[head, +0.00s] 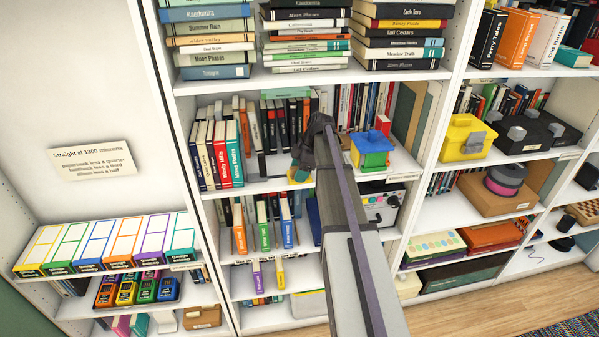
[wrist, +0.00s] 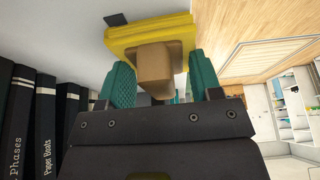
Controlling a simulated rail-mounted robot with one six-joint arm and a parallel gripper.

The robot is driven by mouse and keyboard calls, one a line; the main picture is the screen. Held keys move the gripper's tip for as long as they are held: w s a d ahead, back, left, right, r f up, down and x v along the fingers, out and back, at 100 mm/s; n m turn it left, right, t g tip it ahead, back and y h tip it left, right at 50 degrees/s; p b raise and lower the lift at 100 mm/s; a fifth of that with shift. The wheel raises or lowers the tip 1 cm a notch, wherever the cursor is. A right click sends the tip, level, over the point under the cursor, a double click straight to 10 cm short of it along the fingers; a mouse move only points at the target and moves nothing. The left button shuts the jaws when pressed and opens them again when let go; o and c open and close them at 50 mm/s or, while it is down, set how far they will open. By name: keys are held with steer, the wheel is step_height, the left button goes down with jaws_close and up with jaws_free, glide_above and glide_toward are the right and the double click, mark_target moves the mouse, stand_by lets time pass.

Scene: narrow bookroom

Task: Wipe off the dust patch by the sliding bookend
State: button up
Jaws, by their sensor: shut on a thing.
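My gripper (wrist: 162,82) has its teal fingers on either side of the tan handle of a yellow wiping block (wrist: 150,33) in the wrist view, and is shut on it. In the head view my gripper (head: 300,168) is over the middle shelf, with the yellow block (head: 293,181) below it, close to the shelf board. A dark upright piece (head: 259,160), which looks like the sliding bookend, stands left of the gripper beside the books. A small dark flat piece (wrist: 116,19) shows beyond the block; I cannot tell what it is. I cannot make out the dust patch; my arm hides part of the shelf.
Upright books (head: 220,150) stand left of the gripper, and a row of books (head: 285,118) stands behind it. A stack of books (head: 305,50) lies on the shelf above. Dark books (wrist: 45,120) line the wrist view's left.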

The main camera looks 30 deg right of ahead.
step_height(320, 180, up, 7)
steer(key=p, duration=0.7)
steer(key=shift+r, duration=0.15)
steer(key=shift+d, duration=0.1)
